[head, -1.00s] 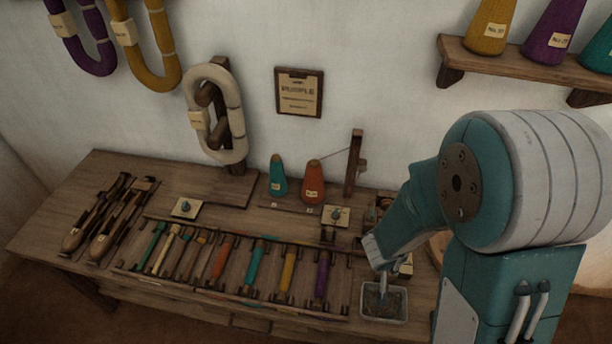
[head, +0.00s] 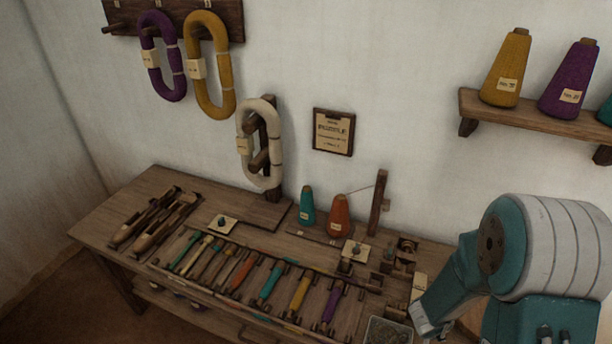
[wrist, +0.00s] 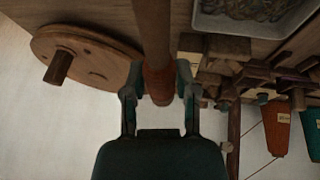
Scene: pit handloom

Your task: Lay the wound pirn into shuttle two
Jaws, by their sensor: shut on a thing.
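My gripper (wrist: 160,88) is shut on a slim brown rod with a rust-orange band, which looks like the wound pirn (wrist: 152,35). The pirn runs up out of the top of the wrist view. In the head view my gripper (head: 430,328) is low at the right, beside the bench's right end, and the pirn cannot be made out there. Two wooden boat-shaped shuttles (head: 142,219) (head: 168,224) lie side by side at the bench's left end, far from my gripper. I cannot tell which is shuttle two.
A rack of several coloured pirns (head: 270,282) fills the bench front. Teal and orange cones (head: 339,216), a thin post (head: 378,203) and a grey tray (head: 388,331) stand nearer my arm. A round wooden wheel with a peg (wrist: 85,58) shows in the wrist view.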

